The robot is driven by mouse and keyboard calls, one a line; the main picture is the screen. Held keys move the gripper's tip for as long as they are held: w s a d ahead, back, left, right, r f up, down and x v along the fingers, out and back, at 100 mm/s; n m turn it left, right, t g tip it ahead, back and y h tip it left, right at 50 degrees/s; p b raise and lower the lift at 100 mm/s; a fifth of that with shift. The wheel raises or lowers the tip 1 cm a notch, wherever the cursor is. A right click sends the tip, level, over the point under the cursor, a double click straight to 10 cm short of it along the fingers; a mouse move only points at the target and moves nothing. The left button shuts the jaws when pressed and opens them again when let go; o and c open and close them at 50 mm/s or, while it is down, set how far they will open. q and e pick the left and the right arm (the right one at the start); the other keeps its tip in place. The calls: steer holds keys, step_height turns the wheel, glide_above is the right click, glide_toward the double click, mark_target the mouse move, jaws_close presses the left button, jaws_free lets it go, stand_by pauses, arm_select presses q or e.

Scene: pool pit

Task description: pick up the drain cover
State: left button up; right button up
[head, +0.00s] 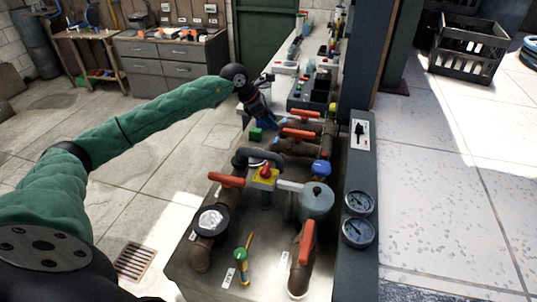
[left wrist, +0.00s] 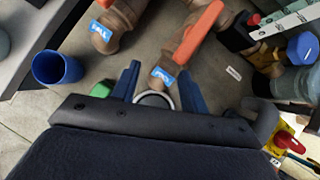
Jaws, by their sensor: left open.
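A slotted rusty-brown grate (head: 134,262), which looks like a drain cover, lies flat in the floor at lower left, beside the metal bench. My left gripper (head: 266,122) is far from it, pointing down over the back part of the bench among the pipes. In the left wrist view its two blue fingers (left wrist: 159,72) are spread apart. A round piece with a pale rim (left wrist: 153,98) shows between them, mostly hidden by the gripper body; I cannot tell what it is or whether they touch. My right gripper is not in view.
The bench (head: 190,262) carries brown pipes with orange handles (head: 228,181), gauges (head: 212,219) and a green block (head: 256,134). A blue cup (left wrist: 57,67) stands near the gripper. A black crate (head: 468,48) is at the back right. The floor (head: 440,180) at right is clear.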

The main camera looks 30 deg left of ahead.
arm_select(q)
steer(key=s+a+f+m+g+y, duration=0.1)
steer(key=s+a+f+g+y, duration=0.1)
steer(key=f, duration=0.1)
steer(key=s+a+f+m+g+y, duration=0.1)
steer(key=s+a+f+y, duration=0.1)
steer(key=s+a+f, duration=0.1)
steer(key=shift+s+a+m+g+b, duration=0.2)
steer(key=shift+m+g+b, duration=0.1)
steer(key=shift+m+g, duration=0.1)
steer(key=f, duration=0.2)
steer(key=d+f, duration=0.1)
steer(key=f, duration=0.1)
steer(key=shift+f, duration=0.3)
steer(key=shift+w+f, duration=0.1)
steer(key=shift+f, duration=0.05)
jaws_close()
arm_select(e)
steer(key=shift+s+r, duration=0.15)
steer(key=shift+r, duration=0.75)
